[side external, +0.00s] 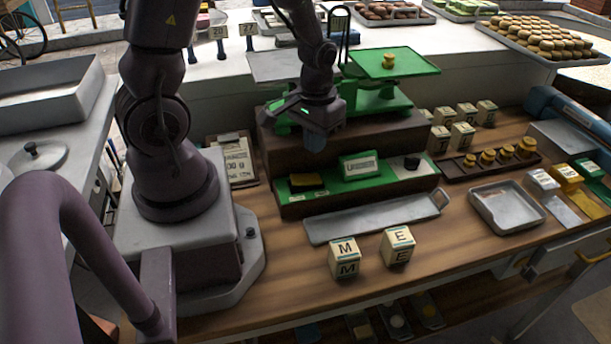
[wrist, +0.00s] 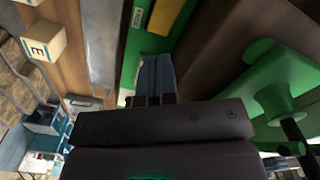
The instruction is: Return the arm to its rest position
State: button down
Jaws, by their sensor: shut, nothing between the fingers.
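My gripper (side external: 316,143) is in the middle of the side external view, pointing down in front of the green balance scale (side external: 385,97). Its blue fingertips are together with nothing between them; they also show in the wrist view (wrist: 155,75). The gripper hangs above the green-topped tray (side external: 330,182), apart from it as far as I can tell. My arm reaches out from its base on the left of the bench. Part of the scale's left side is hidden behind my gripper.
Two letter blocks, M (side external: 345,257) and E (side external: 397,246), stand at the front. A long metal tray (side external: 375,219) lies behind them. A brass weight (side external: 388,61) sits on the scale's right pan. A weight rack (side external: 490,160) and an empty metal tray (side external: 507,207) are at right.

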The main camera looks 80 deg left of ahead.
dwell(0.4)
jog(key=shift+s, duration=0.15)
jog(key=s+d+r+m+t, duration=0.2)
jog(key=d+r+m, duration=0.1)
jog(key=r, duration=0.8)
jog(key=s+d+r+m+t, duration=0.2)
jog(key=d+r, duration=0.4)
jog(key=r, duration=0.4)
jog(key=shift+s+d+r+m+t, duration=0.2)
jog(key=shift+s+r+m+t, duration=0.25)
jog(key=shift+t, duration=0.35)
